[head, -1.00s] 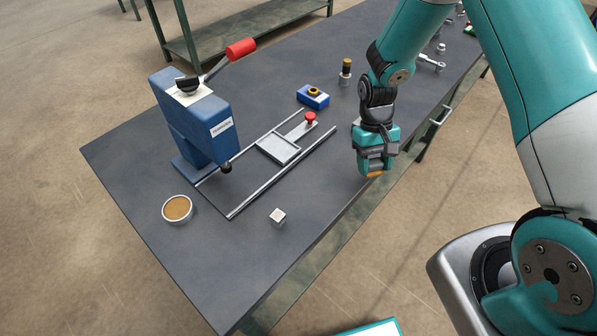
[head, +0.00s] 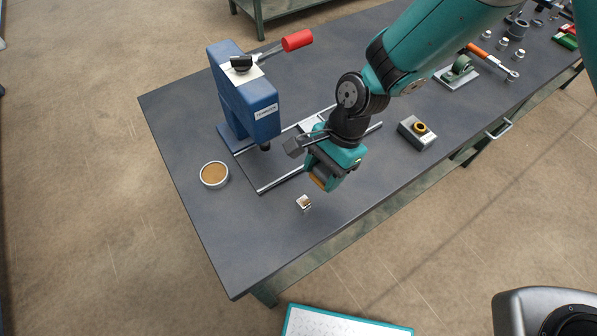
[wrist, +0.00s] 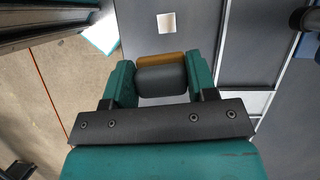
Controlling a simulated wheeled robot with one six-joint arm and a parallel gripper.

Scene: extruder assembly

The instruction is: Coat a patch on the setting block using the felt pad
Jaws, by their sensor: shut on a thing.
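The setting block, a small pale metal cube (head: 304,203), sits on the dark bench near its front edge. My gripper (head: 325,172) is shut on the felt pad, a dark grey roller-like body with a tan edge (wrist: 162,80). The pad's tan face (head: 318,183) points down, just above and beyond the block, with a gap between them. A round dish of brown paste (head: 214,174) stands to the left.
A blue press (head: 245,100) with a red-handled lever stands behind. Metal rails (head: 280,181) lie beside it, partly hidden by my arm.

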